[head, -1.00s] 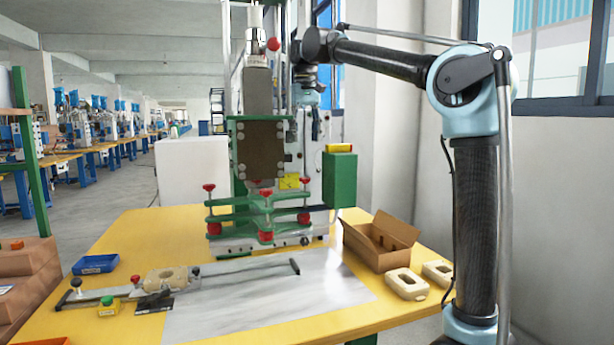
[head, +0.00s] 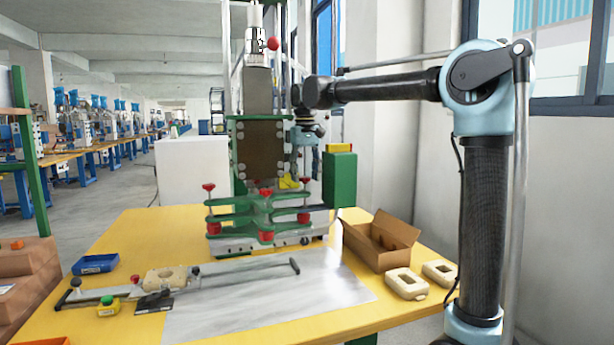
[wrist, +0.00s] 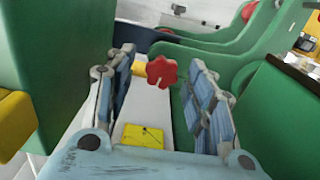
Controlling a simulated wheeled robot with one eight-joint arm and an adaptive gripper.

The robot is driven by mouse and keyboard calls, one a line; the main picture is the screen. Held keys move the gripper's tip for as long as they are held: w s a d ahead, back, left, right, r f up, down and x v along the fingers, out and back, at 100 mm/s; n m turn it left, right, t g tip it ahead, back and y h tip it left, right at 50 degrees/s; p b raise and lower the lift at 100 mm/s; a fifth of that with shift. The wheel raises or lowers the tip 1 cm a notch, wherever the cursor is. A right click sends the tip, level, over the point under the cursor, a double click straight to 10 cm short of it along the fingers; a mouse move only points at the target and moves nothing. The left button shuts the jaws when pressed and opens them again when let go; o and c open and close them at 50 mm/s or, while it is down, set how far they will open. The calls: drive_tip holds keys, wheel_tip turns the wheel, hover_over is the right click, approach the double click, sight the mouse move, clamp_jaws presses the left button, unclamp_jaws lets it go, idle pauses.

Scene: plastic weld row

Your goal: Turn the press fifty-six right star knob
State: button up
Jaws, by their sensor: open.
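The red star knob (wrist: 162,71) shows in the wrist view between the two blue-padded fingers of my gripper (wrist: 163,62), beyond their tips. My gripper is open and nothing is held. In the head view my gripper (head: 305,178) hangs pointing down at the right side of the green press (head: 259,150), above its right-hand red knobs. A lower right red knob (head: 303,218) sits on the green fixture of the press. I cannot tell from the head view whether the fingers touch a knob.
A green box (head: 339,180) stands close on the right of my gripper. A cardboard box (head: 393,236) and two cream housings (head: 406,285) lie on the yellow table (head: 130,235). A long clamp bar lies in front of the press. The grey sheet (head: 265,305) is mostly clear.

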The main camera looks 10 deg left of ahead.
drive_tip(key=c, duration=1.1)
drive_tip(key=shift+o, duration=0.2)
drive_tip(key=shift+n, duration=0.5)
